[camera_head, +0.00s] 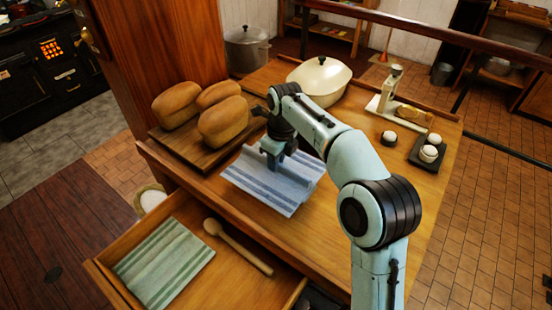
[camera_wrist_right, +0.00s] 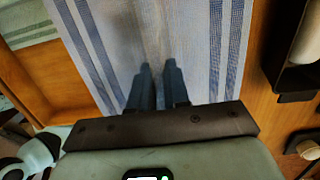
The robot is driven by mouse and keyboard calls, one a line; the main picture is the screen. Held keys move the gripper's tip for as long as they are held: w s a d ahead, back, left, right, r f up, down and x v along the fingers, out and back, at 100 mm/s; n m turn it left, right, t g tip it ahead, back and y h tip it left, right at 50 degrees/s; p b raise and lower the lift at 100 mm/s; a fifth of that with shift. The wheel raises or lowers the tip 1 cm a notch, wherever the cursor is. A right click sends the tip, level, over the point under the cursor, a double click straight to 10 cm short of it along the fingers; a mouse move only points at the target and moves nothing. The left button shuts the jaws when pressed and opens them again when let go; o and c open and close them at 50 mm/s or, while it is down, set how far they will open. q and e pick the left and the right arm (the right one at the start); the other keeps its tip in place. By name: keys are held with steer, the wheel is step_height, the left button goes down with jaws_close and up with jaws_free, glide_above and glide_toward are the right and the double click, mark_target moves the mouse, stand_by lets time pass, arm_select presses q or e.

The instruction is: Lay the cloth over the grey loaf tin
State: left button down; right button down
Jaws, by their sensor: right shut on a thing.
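My right gripper (camera_head: 272,158) points down at the cloth's far part. Its fingers (camera_wrist_right: 158,75) are close together and shut on the cloth. I cannot make out a grey loaf tin; whether one is under the raised cloth cannot be told. My left gripper is not in view.
Several loaves (camera_head: 222,122) sit on a board (camera_head: 190,155) left of the cloth. A cream lidded pot (camera_head: 320,80) and a scale (camera_head: 388,95) stand behind. The open drawer (camera_head: 205,285) holds a green striped cloth (camera_head: 165,262) and a wooden spoon (camera_head: 238,245). The worktop's front right is clear.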

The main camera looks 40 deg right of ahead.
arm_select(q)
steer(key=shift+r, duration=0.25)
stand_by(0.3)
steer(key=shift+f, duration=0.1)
arm_select(e)
steer(key=shift+f, duration=0.4)
arm_select(q)
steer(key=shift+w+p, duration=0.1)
steer(key=shift+p, duration=0.2)
arm_select(e)
steer(key=shift+f, duration=0.15)
stand_by(0.4)
steer(key=c, duration=1)
jaws_free()
step_height(320, 180, up, 5)
steer(key=p, duration=0.4)
steer(key=shift+r+p, duration=1.2)
steer(key=shift+r, duration=0.4)
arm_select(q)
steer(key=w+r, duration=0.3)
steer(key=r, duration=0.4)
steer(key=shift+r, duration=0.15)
arm_select(e)
steer(key=shift+f, duration=0.1)
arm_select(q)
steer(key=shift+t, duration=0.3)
